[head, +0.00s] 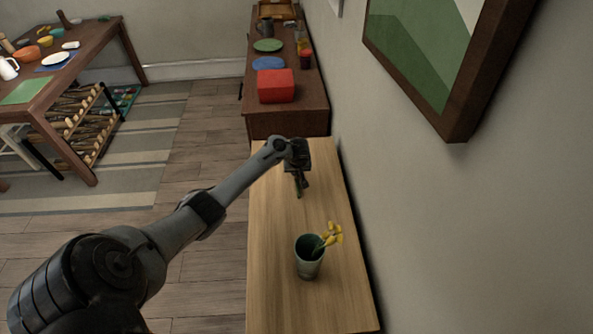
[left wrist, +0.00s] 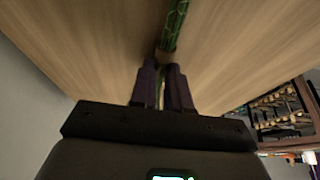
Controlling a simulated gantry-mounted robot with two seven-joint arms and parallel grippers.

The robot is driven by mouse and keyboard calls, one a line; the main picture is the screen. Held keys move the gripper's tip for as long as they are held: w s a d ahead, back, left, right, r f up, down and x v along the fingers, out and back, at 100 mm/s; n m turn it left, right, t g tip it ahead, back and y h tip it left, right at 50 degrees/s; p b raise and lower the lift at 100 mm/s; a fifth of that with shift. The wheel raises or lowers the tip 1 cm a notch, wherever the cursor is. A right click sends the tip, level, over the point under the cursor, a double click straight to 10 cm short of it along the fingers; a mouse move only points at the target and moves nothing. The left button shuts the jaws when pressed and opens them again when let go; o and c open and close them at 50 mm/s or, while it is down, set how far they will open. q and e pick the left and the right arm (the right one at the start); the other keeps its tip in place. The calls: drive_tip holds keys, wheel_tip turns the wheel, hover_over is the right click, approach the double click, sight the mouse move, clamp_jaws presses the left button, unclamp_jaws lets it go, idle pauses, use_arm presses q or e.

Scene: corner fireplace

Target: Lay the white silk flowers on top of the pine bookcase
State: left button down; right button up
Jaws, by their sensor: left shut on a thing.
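The pine bookcase (head: 275,295) shows its light wood top along the wall in the head view. My left gripper (head: 301,190) points down over the far part of that top. In the left wrist view, the left gripper (left wrist: 165,65) is shut on a thin green stem (left wrist: 176,22), which I take to be the white silk flowers. The stem runs up from the fingertips across the wood surface (left wrist: 80,45). No white blossoms show in either view. I cannot tell whether the stem touches the wood. My right gripper is out of view.
A grey-green cup (head: 310,262) with a yellow flower (head: 332,234) stands on the nearer part of the top. Beyond is a dark cabinet (head: 288,124) with a red box (head: 276,86). A framed picture (head: 425,55) hangs on the right wall. The top's left side is clear.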

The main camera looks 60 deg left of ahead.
use_arm(q)
drive_tip(key=c, duration=1.1)
unclamp_jaws()
drive_tip(key=p+v, duration=0.5)
drive_tip(key=v, duration=0.7)
drive_tip(key=shift+p, duration=0.35)
drive_tip(key=shift+s+r, duration=0.1)
drive_tip(key=shift+s, duration=0.1)
